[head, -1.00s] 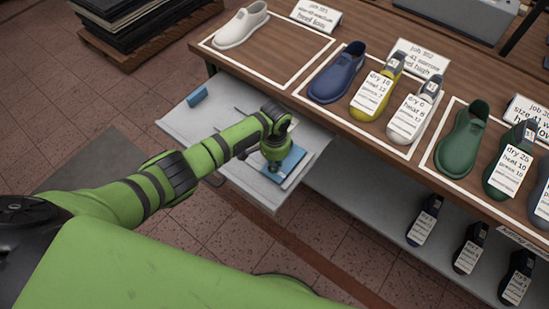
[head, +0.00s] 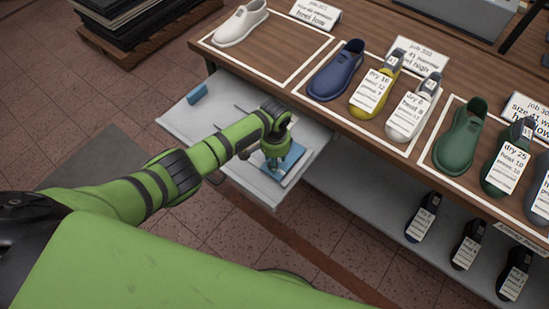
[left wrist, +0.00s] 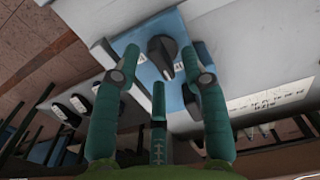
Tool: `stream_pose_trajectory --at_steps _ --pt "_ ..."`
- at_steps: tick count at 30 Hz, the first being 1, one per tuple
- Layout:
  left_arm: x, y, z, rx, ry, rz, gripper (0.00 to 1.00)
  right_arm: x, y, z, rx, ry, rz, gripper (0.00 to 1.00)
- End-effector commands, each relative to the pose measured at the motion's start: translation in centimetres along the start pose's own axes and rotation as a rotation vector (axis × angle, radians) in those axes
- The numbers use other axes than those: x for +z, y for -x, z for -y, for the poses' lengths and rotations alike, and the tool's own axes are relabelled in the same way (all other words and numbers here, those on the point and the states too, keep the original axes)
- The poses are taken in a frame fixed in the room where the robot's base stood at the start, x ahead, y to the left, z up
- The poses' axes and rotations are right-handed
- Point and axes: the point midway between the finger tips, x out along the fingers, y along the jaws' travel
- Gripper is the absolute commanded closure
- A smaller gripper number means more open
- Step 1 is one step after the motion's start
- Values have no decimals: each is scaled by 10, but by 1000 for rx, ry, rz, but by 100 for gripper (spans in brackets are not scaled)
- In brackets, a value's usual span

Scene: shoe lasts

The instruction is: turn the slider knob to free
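The black slider knob (left wrist: 163,56) sits on a blue panel (left wrist: 170,22) with small white labels, in the left wrist view. My left gripper (left wrist: 166,50) is open, with one finger on each side of the knob and a third finger below it. Gaps show between the fingers and the knob in this view; contact cannot be told. In the head view my left gripper (head: 274,162) points down over the blue panel (head: 289,165) on a pale grey surface, and hides the knob. My right gripper is not in view.
A pale grey pull-out surface (head: 190,122) with a small blue block (head: 197,94) surrounds the panel. The wooden bench (head: 285,70) beyond it carries several shoes and tagged lasts in white outlines. More dark lasts (head: 468,247) stand on the lower shelf.

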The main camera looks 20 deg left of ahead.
Motion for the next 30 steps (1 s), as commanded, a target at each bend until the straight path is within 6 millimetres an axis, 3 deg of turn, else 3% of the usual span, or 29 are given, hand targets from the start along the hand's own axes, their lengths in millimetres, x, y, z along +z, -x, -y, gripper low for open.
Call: stream_pose_trajectory --at_steps 7,11,24,30 --pt "1 2 0 -1 -1 2 56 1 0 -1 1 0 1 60" --pt "0 14 1 -1 -2 0 56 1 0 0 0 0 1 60" --pt "-1 101 0 -2 -2 -3 56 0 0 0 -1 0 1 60" --pt "0 118 0 0 0 0 56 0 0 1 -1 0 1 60"
